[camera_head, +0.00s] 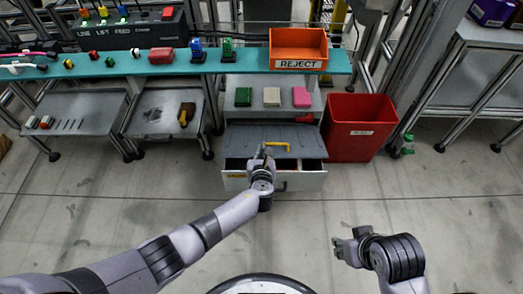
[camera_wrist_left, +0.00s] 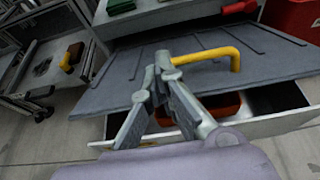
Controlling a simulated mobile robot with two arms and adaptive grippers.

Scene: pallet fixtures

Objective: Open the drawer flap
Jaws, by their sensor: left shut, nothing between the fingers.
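The drawer (camera_head: 308,182) is pulled out of the grey cabinet, its white front facing me. A dark grey flap (camera_head: 240,142) with a yellow handle (camera_head: 277,145) lies over it. A gap along the flap's front edge shows the drawer's inside and a red-orange thing (camera_wrist_left: 226,104) in it. My left gripper (camera_head: 262,152) is shut and empty, over the flap at the handle's left end. In the left wrist view its fingertips (camera_wrist_left: 163,66) overlap that end of the handle (camera_wrist_left: 215,53); contact is unclear. My right gripper (camera_head: 337,250) is open and empty over the floor.
A red bin (camera_head: 358,125) stands right of the cabinet. Green, beige and pink blocks (camera_head: 272,97) lie on the shelf above the flap. An orange REJECT bin (camera_head: 298,45) sits on the teal bench (camera_head: 120,66). Floor in front of the drawer is clear.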

